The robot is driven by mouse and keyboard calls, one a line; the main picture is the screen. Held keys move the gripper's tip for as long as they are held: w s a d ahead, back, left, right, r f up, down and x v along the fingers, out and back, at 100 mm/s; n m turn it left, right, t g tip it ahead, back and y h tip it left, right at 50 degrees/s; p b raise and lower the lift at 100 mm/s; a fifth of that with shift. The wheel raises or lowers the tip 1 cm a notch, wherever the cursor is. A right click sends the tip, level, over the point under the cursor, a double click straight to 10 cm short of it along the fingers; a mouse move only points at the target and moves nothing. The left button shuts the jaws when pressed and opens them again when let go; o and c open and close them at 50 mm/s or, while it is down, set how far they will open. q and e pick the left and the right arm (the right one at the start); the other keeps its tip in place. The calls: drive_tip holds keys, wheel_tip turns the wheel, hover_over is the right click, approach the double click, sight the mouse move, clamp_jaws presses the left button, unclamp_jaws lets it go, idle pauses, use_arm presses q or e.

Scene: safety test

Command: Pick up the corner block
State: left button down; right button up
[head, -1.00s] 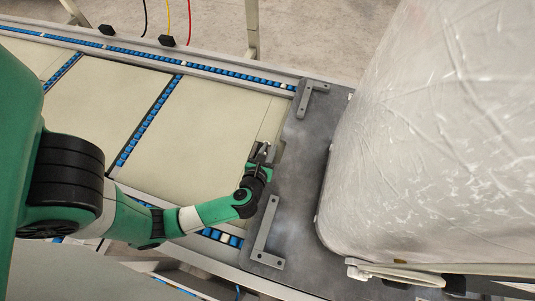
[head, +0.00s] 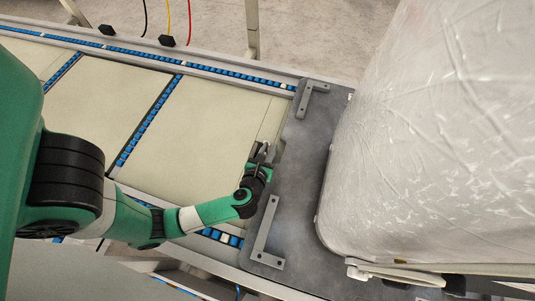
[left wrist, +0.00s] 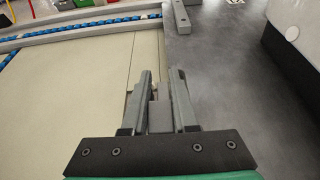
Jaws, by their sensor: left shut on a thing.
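My left gripper (head: 261,154) is at the left edge of the dark grey plate, pointing toward the back. In the left wrist view my left gripper (left wrist: 161,84) has its two fingers closed on a small grey block (left wrist: 160,112), taken to be the corner block. The block sits between the fingers, at the seam between the beige conveyor surface and the plate. Its lower part is hidden, so I cannot tell whether it touches the plate. In the head view the gripper mostly hides it. My right gripper is not in view.
The dark grey plate (head: 298,190) carries L-shaped metal brackets, one at the back (head: 312,98) and one at the front (head: 266,232). A large plastic-wrapped load (head: 440,140) stands close on the right. The beige conveyor panels (head: 195,125) are clear on the left.

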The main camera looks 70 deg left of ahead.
use_arm(q)
drive_tip(key=shift+r, duration=0.1)
drive_tip(key=s+d+r+p, duration=0.1)
drive_tip(key=r+p, duration=0.1)
drive_tip(key=r, duration=0.1)
drive_tip(key=s+d+r+p, duration=0.1)
drive_tip(key=r+p, duration=0.2)
drive_tip(key=s+d+r+p, duration=0.1)
drive_tip(key=d+r+p, duration=0.1)
drive_tip(key=r, duration=0.1)
drive_tip(key=shift+r+p, duration=0.3)
drive_tip(key=shift+r, duration=0.05)
drive_tip(key=p+v, duration=0.2)
drive_tip(key=v, duration=0.7)
drive_tip(key=shift+s, duration=0.45)
